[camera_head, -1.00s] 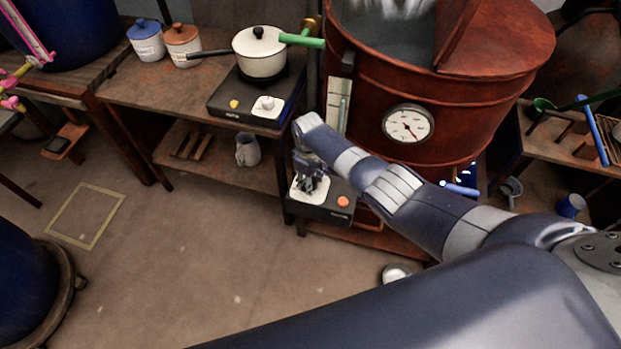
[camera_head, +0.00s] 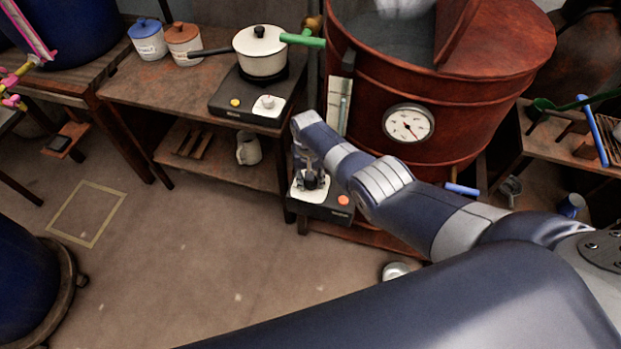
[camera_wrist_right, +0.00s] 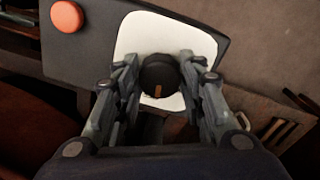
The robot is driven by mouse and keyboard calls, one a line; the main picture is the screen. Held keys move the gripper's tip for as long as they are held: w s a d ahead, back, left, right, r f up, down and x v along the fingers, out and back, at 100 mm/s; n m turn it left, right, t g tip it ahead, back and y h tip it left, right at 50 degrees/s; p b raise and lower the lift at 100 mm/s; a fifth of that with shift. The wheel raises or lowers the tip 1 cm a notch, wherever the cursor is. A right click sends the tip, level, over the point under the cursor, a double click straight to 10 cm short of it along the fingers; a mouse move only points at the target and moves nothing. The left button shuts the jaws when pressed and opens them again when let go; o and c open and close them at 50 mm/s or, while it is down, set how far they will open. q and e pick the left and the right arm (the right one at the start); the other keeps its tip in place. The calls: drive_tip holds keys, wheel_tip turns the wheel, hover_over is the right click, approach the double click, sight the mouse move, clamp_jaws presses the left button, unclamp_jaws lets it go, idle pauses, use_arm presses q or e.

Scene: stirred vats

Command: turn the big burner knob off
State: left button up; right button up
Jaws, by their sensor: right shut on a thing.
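The big burner's control box (camera_head: 325,207) is black, with a white plate (camera_head: 299,192) and an orange-red button (camera_head: 343,200), low in front of the red-brown vat (camera_head: 455,100). Its round black knob (camera_wrist_right: 160,76) sits on the white plate in the right wrist view, with an orange mark pointing toward the bottom of that picture. My right gripper (camera_wrist_right: 159,80) reaches down over the box with a finger on either side of the knob, shut on it. In the head view the gripper (camera_head: 311,175) partly hides the knob.
A small hotplate (camera_head: 228,103) with a white pot (camera_head: 260,52) stands on the wooden bench to the left. A dial gauge (camera_head: 408,124) is on the vat. A white mug (camera_head: 248,149) stands on the lower shelf.

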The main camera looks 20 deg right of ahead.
drive_tip(key=shift+m, duration=1)
drive_tip(key=o, duration=1)
drive_tip(key=shift+o, duration=0.2)
drive_tip(key=shift+r, duration=0.1)
drive_tip(key=shift+w+a+r, duration=0.1)
drive_tip(key=shift+r, duration=0.35)
wheel_tip(320, 180, up, 11)
drive_tip(key=shift+a, duration=0.15)
drive_tip(key=shift+f, duration=0.1)
